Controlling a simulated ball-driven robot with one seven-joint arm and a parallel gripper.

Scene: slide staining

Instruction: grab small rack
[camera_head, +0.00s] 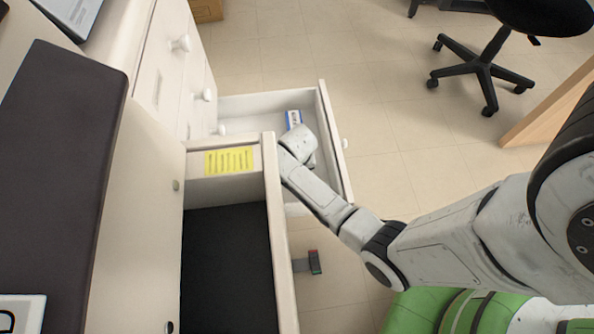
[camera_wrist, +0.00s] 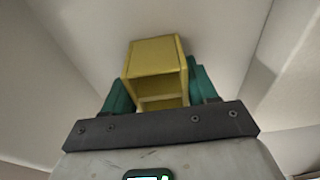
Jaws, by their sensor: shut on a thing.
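In the wrist view, a yellow box-shaped thing with an open side, apparently the small rack (camera_wrist: 154,58), sits between the two green fingers of my gripper (camera_wrist: 158,85). The fingers press on its left and right sides. White drawer surfaces surround it; I cannot tell whether it touches the drawer floor. In the head view, my arm reaches over the front drawer's edge into the farther open white drawer (camera_head: 252,103). My fingers and the yellow rack are hidden there behind my wrist.
A blue and white box (camera_head: 293,118) lies in the farther drawer, close beyond my wrist. A nearer open drawer (camera_head: 225,270) with a dark bottom and a yellow note (camera_head: 229,161) stands left of my arm. A black office chair (camera_head: 485,68) is at upper right. Open tiled floor lies between.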

